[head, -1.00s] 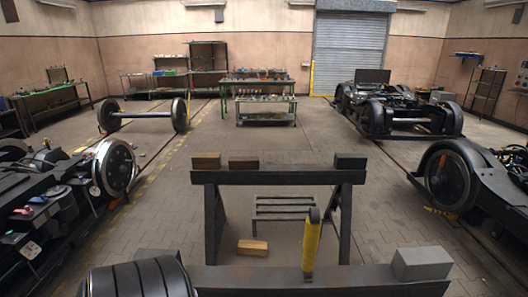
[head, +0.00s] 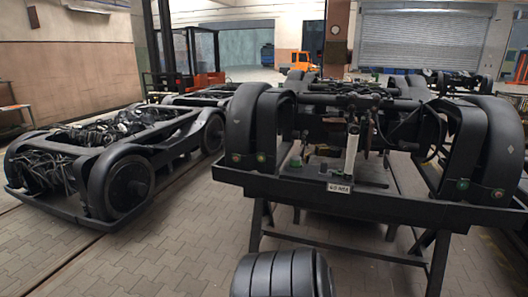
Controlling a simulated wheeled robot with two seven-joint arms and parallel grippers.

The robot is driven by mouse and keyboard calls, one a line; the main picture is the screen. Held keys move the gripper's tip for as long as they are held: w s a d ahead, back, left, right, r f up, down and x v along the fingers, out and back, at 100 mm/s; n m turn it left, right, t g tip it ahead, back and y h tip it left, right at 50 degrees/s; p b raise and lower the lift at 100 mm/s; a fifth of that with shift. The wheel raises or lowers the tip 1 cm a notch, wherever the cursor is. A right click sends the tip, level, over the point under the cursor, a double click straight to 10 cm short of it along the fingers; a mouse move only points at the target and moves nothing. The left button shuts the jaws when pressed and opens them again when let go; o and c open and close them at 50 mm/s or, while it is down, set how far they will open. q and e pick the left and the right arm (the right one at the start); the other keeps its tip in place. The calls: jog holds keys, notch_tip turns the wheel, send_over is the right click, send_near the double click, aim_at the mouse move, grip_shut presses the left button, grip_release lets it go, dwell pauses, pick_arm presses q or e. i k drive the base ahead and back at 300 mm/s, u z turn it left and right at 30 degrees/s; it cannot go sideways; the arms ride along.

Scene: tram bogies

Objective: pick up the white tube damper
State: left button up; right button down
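A white tube damper (head: 351,150) stands nearly upright, leaning slightly, at the front middle of a black bogie (head: 408,104). Its lower end is by the front beam, just above a small white number plate (head: 339,188). A darker, narrower part shows at its top. Whether it is fastened to the bogie cannot be told. Neither of my grippers is in view, and nothing is seen touching the damper.
The bogie rests on a dark trestle stand (head: 437,255) whose front beam and legs face me. Another bogie (head: 115,165) stands on the floor at left. A forklift (head: 190,60) is behind it. Paved floor (head: 150,255) is clear at front left.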

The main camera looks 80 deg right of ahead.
aim_at(353, 137)
jog(key=z, duration=4.45)
jog(key=i, duration=3.7)
jog(key=u, duration=1.15)
